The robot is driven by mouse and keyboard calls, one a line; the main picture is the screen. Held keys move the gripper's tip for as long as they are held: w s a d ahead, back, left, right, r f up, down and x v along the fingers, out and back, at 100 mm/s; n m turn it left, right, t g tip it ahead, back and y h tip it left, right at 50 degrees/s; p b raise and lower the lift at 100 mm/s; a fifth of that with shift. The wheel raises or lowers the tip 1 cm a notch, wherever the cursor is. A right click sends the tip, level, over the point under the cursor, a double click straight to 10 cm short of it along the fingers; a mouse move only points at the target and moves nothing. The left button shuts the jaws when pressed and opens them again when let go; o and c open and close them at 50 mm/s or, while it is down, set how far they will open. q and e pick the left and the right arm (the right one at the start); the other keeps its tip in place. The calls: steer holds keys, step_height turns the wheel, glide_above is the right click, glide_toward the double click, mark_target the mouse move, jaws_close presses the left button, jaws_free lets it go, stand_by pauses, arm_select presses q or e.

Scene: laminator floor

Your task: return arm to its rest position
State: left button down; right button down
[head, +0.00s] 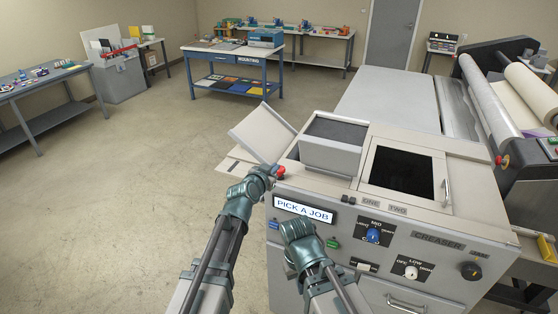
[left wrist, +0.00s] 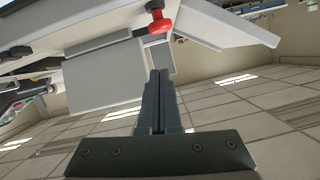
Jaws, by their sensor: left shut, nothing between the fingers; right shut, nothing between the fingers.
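My left gripper (head: 267,172) is at the front left corner of the grey creaser machine (head: 450,262), close to a red knob (head: 281,171). In the left wrist view its two fingers (left wrist: 160,78) are together with nothing between them. The red knob (left wrist: 158,22) shows beyond the fingertips there, apart from them. My right gripper (head: 298,232) is lower, in front of the machine's panel below the "PICK A JOB" display (head: 303,208). It is shut and empty; its fingertips are mostly hidden by its own wrist.
The panel carries a blue dial (head: 373,235), a white dial (head: 411,272), a black knob (head: 471,271) and a green button (head: 332,243). A tilted tray (head: 262,132) sticks out at the machine's left. Open floor (head: 120,210) lies left. A blue mounting table (head: 228,68) stands behind.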

arm_select(q)
steer(key=v, duration=0.2)
steer(key=shift+s+r, duration=0.15)
steer(key=shift+s, duration=0.15)
steer(key=s+a+f+n+g+y, duration=0.25)
steer(key=s+a+f+g, duration=0.45)
steer(key=s, duration=0.5)
steer(key=s+a+f+n+g+y, duration=0.2)
steer(key=s+a+f+n+g, duration=0.2)
steer(key=s+a+f+g, duration=0.5)
steer(key=s+d+f+m+t+y+b, duration=0.1)
steer(key=s+d+f+m+b, duration=0.1)
steer(key=s+d+f+b, duration=0.2)
steer(key=s+d+f+m+t+b, duration=0.1)
steer(key=s+d+f+b, duration=0.3)
steer(key=d+f+b, duration=0.4)
steer(key=shift+s+d+f+m+y+b, duration=0.2)
steer(key=shift+s+d+m+y+b, duration=0.15)
steer(key=shift+d+m+b, duration=0.15)
steer(key=shift+a, duration=0.1)
